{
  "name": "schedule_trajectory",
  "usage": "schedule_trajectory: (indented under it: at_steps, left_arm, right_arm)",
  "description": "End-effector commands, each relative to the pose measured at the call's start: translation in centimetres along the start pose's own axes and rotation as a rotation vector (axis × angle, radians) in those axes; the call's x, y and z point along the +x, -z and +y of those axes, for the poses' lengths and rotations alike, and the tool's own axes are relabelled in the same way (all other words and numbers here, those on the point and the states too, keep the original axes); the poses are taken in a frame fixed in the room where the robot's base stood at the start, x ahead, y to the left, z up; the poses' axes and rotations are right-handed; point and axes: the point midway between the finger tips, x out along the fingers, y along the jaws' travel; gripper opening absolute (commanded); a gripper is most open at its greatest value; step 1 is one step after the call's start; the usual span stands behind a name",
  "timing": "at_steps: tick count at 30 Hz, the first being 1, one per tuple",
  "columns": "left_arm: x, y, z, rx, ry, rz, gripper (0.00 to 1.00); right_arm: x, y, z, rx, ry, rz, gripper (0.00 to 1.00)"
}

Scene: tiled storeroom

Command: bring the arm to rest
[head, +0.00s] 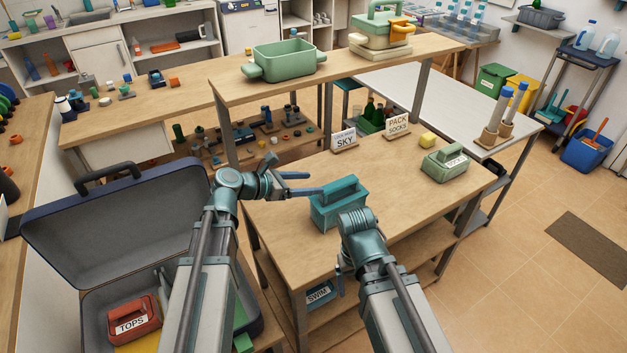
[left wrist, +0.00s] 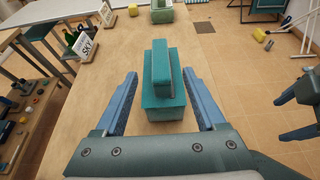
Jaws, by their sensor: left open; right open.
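My left gripper (head: 308,183) is open and empty over the wooden table (head: 285,225). Its fingertips point at a teal block-shaped caddy with a raised handle (head: 325,212). In the left wrist view, the caddy (left wrist: 167,92) stands upright between the two spread fingers, with a gap on each side. My right arm comes in from the bottom of the head view, in front of the table, and hides part of the caddy's right side. My right gripper (left wrist: 283,115) shows at the right edge of the left wrist view, open with nothing seen in it.
An open suitcase (head: 125,215) holding a red "TOPS" caddy (head: 134,322) lies at left. A green caddy (head: 444,165), a yellow block (head: 427,140), and "SKY" (head: 344,142) and "PACK SOCKS" (head: 397,125) signs stand further back on the table. A raised shelf (head: 340,64) spans behind.

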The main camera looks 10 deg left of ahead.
Motion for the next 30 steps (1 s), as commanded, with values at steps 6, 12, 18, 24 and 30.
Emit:
schedule_trajectory:
  at_steps: [6,12,18,24,30]
  left_arm:
    - [0.0,0.0,0.0,0.0,0.001,0.0,0.72]
    - [0.0,0.0,0.0,0.001,0.001,0.001,0.72]
    - [0.4,2.3,-1.7,0.233,0.044,0.11,0.72]
    - [-0.4,8.6,-4.8,0.849,0.253,0.376,0.72]
    - [-3.3,14.0,-6.5,1.408,0.598,0.574,0.72]
  right_arm:
    - [0.0,0.0,0.0,0.0,0.0,0.0,0.86]
    - [0.0,0.0,0.0,0.0,0.0,0.0,0.86]
    - [0.0,0.0,0.0,0.0,0.0,0.0,0.86]
    - [0.0,0.0,0.0,0.0,0.0,0.0,0.86]
    - [0.0,0.0,0.0,0.0,0.0,0.0,0.86]
